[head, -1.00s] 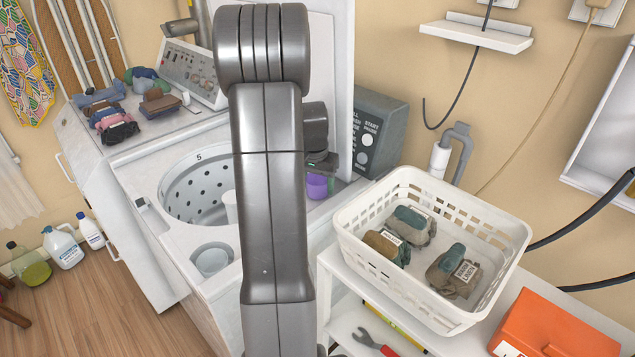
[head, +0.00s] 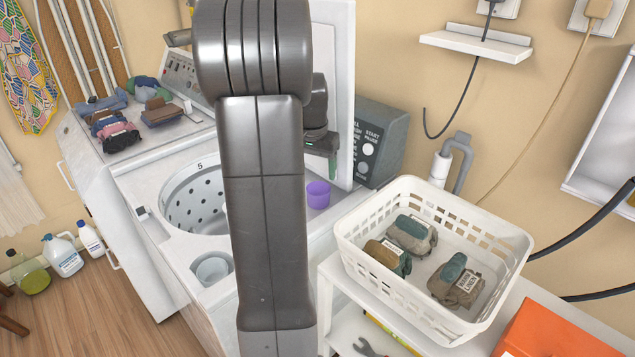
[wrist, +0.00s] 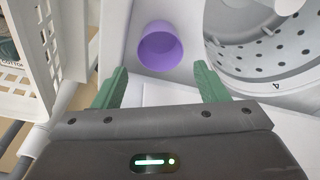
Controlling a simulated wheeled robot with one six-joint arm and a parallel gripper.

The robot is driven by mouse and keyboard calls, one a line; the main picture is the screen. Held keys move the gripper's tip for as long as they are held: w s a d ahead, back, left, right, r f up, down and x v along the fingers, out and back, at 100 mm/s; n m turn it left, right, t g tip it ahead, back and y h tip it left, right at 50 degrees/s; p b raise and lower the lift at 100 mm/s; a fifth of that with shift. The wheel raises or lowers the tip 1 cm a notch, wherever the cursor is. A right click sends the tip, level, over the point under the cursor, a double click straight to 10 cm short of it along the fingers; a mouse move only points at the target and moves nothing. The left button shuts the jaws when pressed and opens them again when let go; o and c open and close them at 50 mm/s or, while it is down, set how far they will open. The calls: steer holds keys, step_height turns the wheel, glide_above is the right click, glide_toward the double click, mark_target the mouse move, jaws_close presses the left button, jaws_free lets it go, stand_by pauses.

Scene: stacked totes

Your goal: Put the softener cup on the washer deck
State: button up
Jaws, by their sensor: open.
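The purple softener cup (head: 318,194) stands upright on the right side of the washer deck (head: 328,212), beside the tub opening. In the wrist view the cup (wrist: 158,46) shows its open mouth, beyond my fingertips. My gripper (head: 332,168) is just above the cup in the head view, partly hidden by my arm. In the wrist view my gripper (wrist: 160,78) has its two green fingers spread wide, with nothing between them. The cup is apart from the fingers.
The washer tub (head: 194,198) opens left of the cup, with a round well (head: 212,268) in front. A white basket (head: 488,248) of cloth bundles stands right on a shelf cart. A grey control box (head: 382,142) is behind. Folded clothes (head: 112,130) lie on the left machine.

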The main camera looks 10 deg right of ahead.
mark_target(317, 185)
steer(key=shift+s+a+r, duration=0.15)
steer(key=shift+r, duration=1.25)
steer(key=shift+f, duration=0.1)
steer(key=f, duration=0.3)
steer(key=w+f, duration=0.1)
steer(key=f, duration=0.3)
steer(key=d+f, duration=0.1)
steer(key=f, duration=0.3)
steer(key=shift+w+f, duration=0.15)
steer(key=shift+f, duration=0.1)
steer(key=shift+w, duration=0.15)
step_height(317, 185, up, 2)
steer(key=shift+a+r, duration=0.15)
steer(key=shift+r, duration=0.65)
steer(key=shift+s, duration=0.2)
